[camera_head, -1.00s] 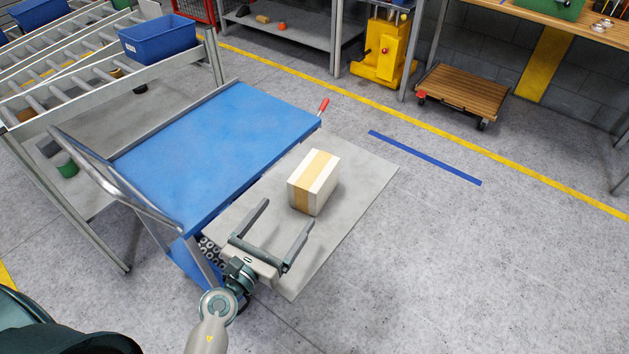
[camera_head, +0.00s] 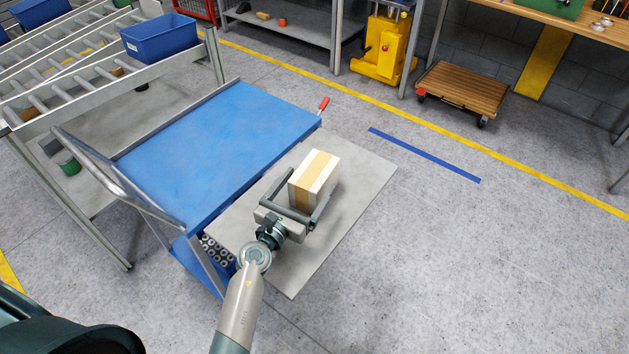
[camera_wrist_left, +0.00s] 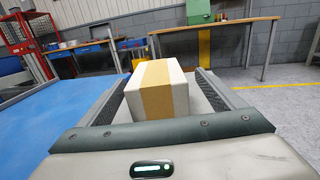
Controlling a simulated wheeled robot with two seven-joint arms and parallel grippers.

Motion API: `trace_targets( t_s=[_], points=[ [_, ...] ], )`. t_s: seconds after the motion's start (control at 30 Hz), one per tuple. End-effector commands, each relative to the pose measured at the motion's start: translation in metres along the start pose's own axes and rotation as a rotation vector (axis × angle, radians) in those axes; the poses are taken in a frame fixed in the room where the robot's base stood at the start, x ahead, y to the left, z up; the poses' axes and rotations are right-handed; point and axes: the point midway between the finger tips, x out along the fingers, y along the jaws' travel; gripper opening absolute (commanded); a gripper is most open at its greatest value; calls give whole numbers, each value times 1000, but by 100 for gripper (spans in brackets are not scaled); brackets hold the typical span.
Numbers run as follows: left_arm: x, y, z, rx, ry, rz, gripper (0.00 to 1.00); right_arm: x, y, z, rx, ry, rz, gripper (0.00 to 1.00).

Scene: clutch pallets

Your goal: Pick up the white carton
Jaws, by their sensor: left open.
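My left gripper (camera_head: 305,190) is open, with one finger on each side of the carton. In the left wrist view, the carton (camera_wrist_left: 157,92) sits between the two open fingers, with a visible gap at least on the right side. The carton hides part of the fingers in the head view. My right gripper is not in view.
A blue platform cart (camera_head: 220,140) with a metal handle stands close on the left of my left arm. A roller rack (camera_head: 90,85) with a blue bin (camera_head: 158,36) is farther left. A wooden dolly (camera_head: 463,92) stands at the back. The floor to the right is free.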

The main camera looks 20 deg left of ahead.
Motion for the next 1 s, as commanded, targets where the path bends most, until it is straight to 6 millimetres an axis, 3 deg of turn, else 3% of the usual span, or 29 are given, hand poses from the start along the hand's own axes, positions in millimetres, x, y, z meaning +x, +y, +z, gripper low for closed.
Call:
trace_targets(
  t_s=[0.27,0.63,1.0],
  points=[
    [7,1,0,-1,0,0,88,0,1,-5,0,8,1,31],
    [48,5,-1,-1,-1,0,88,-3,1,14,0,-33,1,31],
    [52,5,-2,-1,0,0,88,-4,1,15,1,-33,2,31]
  ],
)
